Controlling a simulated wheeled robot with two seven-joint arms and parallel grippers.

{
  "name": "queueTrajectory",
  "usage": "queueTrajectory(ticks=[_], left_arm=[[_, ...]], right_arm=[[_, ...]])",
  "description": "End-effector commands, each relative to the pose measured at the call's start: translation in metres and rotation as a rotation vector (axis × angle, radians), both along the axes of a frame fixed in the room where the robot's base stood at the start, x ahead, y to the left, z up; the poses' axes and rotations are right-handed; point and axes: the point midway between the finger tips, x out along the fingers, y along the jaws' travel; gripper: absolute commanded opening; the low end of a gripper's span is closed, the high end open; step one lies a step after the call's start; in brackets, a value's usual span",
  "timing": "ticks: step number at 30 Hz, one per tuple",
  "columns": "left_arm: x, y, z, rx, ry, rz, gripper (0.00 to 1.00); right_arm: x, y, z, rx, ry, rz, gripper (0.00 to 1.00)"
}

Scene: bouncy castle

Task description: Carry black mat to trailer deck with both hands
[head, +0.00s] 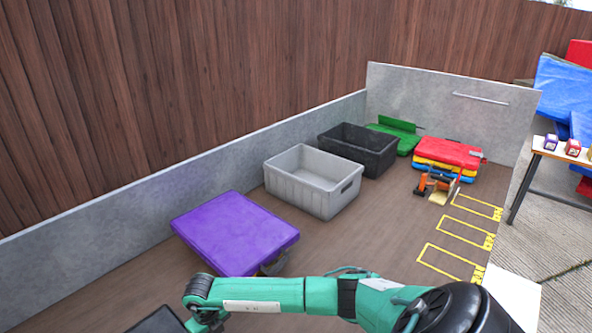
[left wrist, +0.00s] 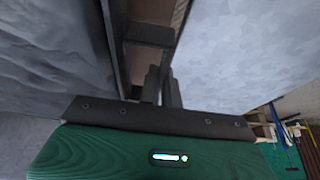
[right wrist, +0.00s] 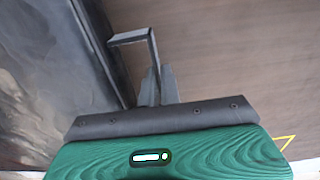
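The black mat (head: 158,322) shows only as a dark corner at the bottom edge of the head view. In the right wrist view its dark, glossy face (right wrist: 45,70) stands at the left, with a black loop handle (right wrist: 132,37). My right gripper (right wrist: 158,85) has its fingers close together on that handle. In the left wrist view a greyish face of the mat (left wrist: 50,60) fills the left, with a dark handle (left wrist: 150,35). My left gripper (left wrist: 162,88) has its fingers close together around it. Both grippers are hidden in the head view. The trailer deck (head: 385,215) is brown, with low grey walls.
A purple mat (head: 235,230) lies nearest on the deck. Behind it stand a grey crate (head: 315,185), a black crate (head: 357,148), a green item (head: 400,135) and stacked red, yellow and blue mats (head: 448,155). Orange-and-black gear (head: 435,187) sits near yellow floor outlines (head: 455,262). A table (head: 565,150) stands right.

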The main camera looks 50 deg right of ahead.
Motion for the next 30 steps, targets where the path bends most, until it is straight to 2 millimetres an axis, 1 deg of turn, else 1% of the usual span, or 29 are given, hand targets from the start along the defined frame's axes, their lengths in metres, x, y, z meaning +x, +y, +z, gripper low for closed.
queueTrajectory(ticks=[5, 11, 30], left_arm=[[0.001, 0.001, 0.000, 0.001, -0.003, 0.000, 0.00], [0.001, 0.001, -0.004, 0.001, -0.003, 0.000, 0.00], [0.001, 0.001, -0.030, 0.001, -0.003, 0.000, 0.00]], right_arm=[[0.001, -0.001, 0.000, -0.001, -0.002, -0.001, 0.00], [0.001, -0.001, -0.004, -0.001, -0.002, -0.001, 0.00], [0.001, -0.001, -0.030, -0.001, -0.002, -0.001, 0.00]])
